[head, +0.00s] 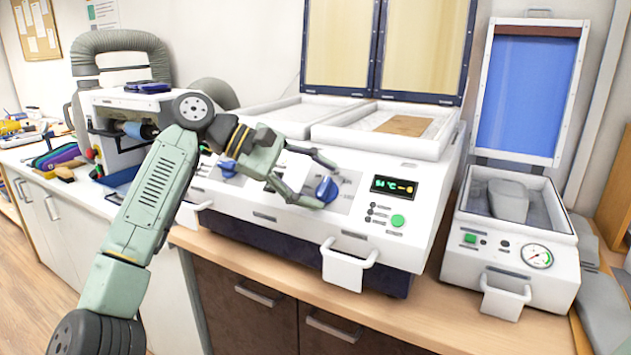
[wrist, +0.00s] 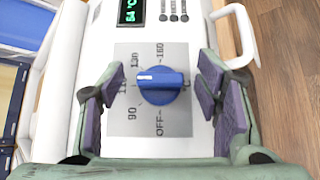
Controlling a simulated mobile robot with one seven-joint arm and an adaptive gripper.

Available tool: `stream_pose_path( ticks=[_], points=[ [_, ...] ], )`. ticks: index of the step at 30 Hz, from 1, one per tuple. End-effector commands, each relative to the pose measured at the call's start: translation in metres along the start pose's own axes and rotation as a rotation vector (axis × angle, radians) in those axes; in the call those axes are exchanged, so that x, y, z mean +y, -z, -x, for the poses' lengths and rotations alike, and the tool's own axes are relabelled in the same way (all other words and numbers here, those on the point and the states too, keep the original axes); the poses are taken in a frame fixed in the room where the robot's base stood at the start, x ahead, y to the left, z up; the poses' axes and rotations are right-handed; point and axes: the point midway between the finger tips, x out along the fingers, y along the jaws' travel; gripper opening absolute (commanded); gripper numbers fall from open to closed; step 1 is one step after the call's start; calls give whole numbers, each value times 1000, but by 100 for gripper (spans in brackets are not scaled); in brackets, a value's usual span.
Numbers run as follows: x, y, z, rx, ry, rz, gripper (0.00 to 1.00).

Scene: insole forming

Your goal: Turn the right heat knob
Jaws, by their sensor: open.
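The right heat knob (head: 327,190) is blue and sits on the front panel of the white heating unit, left of its display. In the wrist view the knob (wrist: 160,86) is centred on a grey dial plate (wrist: 150,122) marked OFF, 90, 130 and 160; one label is partly hidden. The knob's white mark points to the picture's left, between 90 and 130. My gripper (head: 318,181) is open in front of the knob. In the wrist view its purple-padded fingers stand on either side, with visible gaps to the knob.
The left heat knob (head: 228,168) is on the same panel. The green display (head: 393,187) reads 54 °C. White handles (head: 345,266) stick out from the unit's front. A press with a gauge (head: 537,256) stands at the right, a grinding machine (head: 125,110) at the left.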

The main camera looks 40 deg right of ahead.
Motion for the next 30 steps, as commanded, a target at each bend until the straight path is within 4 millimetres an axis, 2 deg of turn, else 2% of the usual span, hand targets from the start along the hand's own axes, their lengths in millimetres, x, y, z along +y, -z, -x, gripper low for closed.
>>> stream_pose_path(
  ticks=[4, 8, 15, 21, 25, 30],
  points=[
    [0, 0, 3, 0, -1, 0, 58],
    [1, 0, 18, 2, -2, 1, 58],
    [1, 0, 70, 3, -3, 2, 58],
    [1, 0, 104, 2, -1, 1, 58],
    [1, 0, 116, 1, -1, 1, 58],
    [0, 0, 120, -1, 0, -1, 58]
  ],
)
